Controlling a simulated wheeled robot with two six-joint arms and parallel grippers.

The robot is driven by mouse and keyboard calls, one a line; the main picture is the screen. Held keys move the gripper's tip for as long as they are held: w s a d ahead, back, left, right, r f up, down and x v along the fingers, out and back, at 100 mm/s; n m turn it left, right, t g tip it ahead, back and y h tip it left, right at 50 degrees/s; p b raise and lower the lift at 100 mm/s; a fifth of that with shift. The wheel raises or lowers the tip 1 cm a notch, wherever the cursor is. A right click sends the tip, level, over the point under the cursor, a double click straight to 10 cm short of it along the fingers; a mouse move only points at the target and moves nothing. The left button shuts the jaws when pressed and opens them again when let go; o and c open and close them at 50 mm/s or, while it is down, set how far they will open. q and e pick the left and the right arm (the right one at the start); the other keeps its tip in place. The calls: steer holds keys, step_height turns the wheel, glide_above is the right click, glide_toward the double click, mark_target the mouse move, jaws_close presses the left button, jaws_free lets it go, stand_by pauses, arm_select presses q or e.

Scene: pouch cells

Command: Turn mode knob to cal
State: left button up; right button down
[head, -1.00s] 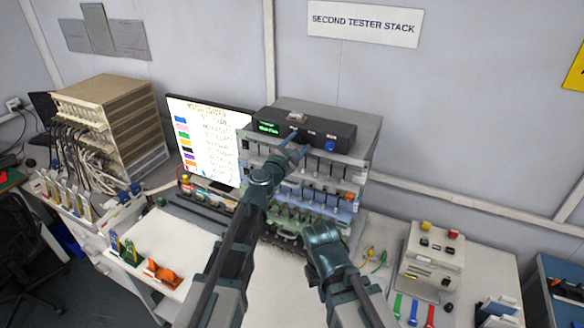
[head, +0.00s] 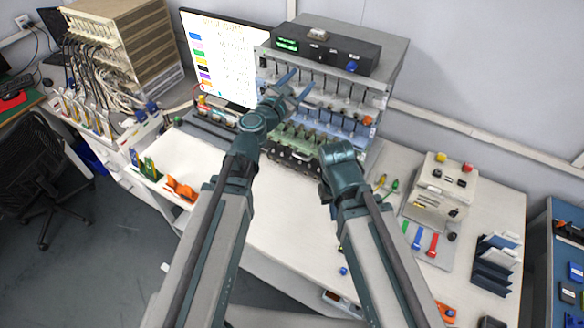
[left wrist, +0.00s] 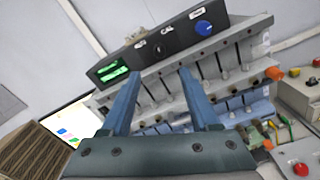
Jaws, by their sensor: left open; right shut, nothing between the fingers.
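The black tester panel (head: 327,52) tops the rack, with a lit green display (head: 287,44). It also shows in the left wrist view (left wrist: 150,57), with white labels, one reading CAL. A small dark knob (left wrist: 158,49) sits among the labels; its pointer direction is too small to read. A blue knob (left wrist: 203,28) is on the panel's right, also visible in the head view (head: 352,66). My left gripper (head: 303,80) is open and empty, its fingers (left wrist: 159,73) apart, just below and in front of the panel. My right gripper (head: 338,152) is low before the rack; its fingertips are hidden.
Below the panel is a rack (head: 385,88) with rows of slots and an orange knob (head: 368,120). A monitor (head: 228,60) stands to its left. A beige box with buttons (head: 440,185) is at right. White bench top (head: 270,225) is clear in front.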

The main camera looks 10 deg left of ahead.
arm_select(q)
steer(key=s+d+f+m+g+h, duration=0.2)
steer(key=s+d+f+m+g, duration=0.2)
steer(key=s+f+m+g, duration=0.65)
steer(key=s+a+f+m+g+y, duration=0.1)
steer(key=s+a+f+m+y, duration=0.3)
steer(key=f+m, duration=0.4)
steer(key=shift+s+a+f+m+g+b, duration=0.15)
steer(key=shift+f+m+g+b, duration=0.2)
steer(key=shift+m, duration=1.3)
